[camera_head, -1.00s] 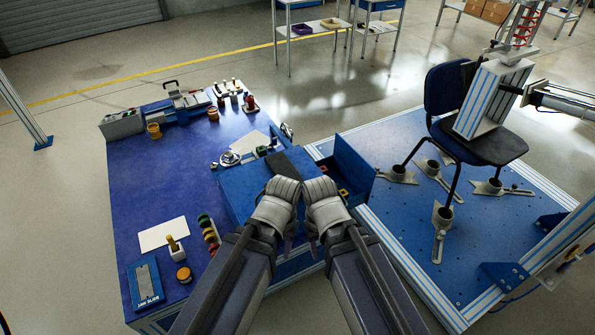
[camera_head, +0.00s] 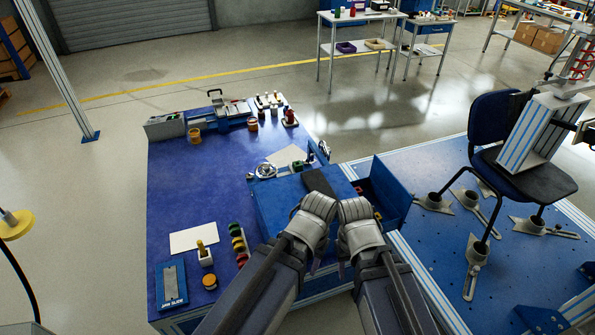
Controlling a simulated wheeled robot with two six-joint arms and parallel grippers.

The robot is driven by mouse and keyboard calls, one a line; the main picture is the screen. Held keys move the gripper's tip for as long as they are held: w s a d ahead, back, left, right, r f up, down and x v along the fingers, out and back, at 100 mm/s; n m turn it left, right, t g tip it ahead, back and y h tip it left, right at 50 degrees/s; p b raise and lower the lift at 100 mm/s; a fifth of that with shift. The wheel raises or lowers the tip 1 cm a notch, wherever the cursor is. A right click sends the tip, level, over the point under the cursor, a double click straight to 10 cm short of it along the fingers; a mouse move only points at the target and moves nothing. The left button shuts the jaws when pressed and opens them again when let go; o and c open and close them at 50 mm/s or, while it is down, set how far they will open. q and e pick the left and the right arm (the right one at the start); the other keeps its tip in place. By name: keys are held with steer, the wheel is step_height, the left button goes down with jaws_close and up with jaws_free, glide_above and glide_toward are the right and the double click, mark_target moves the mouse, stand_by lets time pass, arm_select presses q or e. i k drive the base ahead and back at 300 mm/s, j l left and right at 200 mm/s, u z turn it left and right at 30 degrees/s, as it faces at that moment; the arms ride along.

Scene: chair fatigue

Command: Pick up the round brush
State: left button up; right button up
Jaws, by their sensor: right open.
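I cannot tell for certain which thing is the round brush. A small upright item with a yellow handle (camera_head: 201,246) stands in a pale block on the near left of the blue workbench (camera_head: 185,205). Several small upright items (camera_head: 266,101) stand at the back of the bench, too small to identify. My left gripper (camera_head: 314,263) and right gripper (camera_head: 341,268) are side by side by the blue box at the bench's right side, apart from these items. The right one is open. The left one's fingers are mostly hidden by its wrist.
A blue box with an open drawer (camera_head: 388,195) is at the bench's right side. A chair (camera_head: 497,130) stands on a blue test platform at the right. A white sheet (camera_head: 193,237) and a row of coloured round pieces (camera_head: 238,238) lie on the near bench.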

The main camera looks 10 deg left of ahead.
mark_target(200, 243)
steer(key=i+j+u, duration=0.1)
steer(key=j+u, duration=0.25)
steer(key=i+j+u, duration=0.15)
steer(key=u, duration=0.15)
steer(key=i+j+u, duration=0.15)
steer(key=j+u, duration=0.2)
